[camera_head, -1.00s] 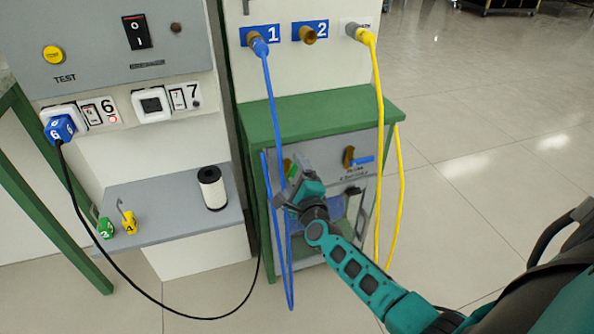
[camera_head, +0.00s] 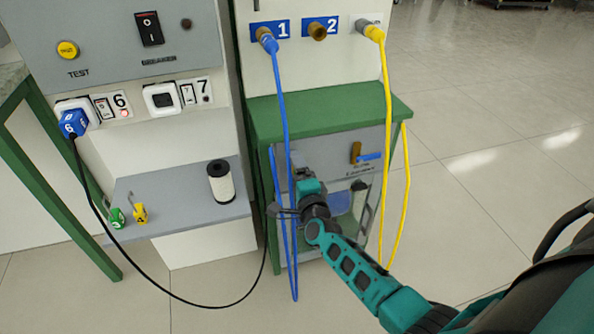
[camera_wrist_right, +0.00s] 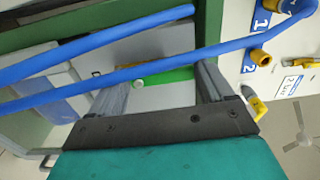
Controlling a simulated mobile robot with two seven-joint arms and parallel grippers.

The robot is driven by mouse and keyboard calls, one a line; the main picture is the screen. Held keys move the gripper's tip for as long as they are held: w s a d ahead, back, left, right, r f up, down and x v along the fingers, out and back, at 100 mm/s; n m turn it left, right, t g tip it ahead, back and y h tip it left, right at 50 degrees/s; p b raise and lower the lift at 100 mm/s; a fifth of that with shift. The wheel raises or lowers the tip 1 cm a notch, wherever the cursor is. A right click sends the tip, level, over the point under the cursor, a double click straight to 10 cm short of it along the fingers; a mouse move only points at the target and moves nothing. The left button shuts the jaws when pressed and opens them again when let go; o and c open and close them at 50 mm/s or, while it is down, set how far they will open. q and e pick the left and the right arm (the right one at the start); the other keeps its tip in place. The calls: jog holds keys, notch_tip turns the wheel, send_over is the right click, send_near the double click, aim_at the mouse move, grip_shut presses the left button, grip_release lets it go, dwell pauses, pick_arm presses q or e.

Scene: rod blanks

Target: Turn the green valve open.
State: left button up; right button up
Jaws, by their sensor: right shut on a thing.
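The green valve is on the front of the green cabinet (camera_head: 330,108), left of the blue-handled valve (camera_head: 368,156). In the head view my right gripper (camera_head: 303,176) covers it. In the right wrist view a green piece (camera_wrist_right: 172,76), which I take to be the valve's handle, spans between the two fingers of my right gripper (camera_wrist_right: 160,85). The gripper is shut on it; exact finger contact is hard to see. My left gripper is not in view.
A blue hose (camera_head: 281,100) hangs from port 1 and passes close left of my right gripper. A yellow hose (camera_head: 388,110) hangs to the right. A grey shelf (camera_head: 185,210) at left holds a white cylinder (camera_head: 221,181) and small green and yellow tags.

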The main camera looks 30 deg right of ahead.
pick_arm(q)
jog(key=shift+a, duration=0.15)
pick_arm(e)
jog(key=o, duration=0.9)
jog(key=shift+o, duration=0.2)
pick_arm(q)
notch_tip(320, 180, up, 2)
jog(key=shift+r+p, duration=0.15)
jog(key=shift+p, duration=1.05)
pick_arm(e)
jog(key=v, duration=1.3)
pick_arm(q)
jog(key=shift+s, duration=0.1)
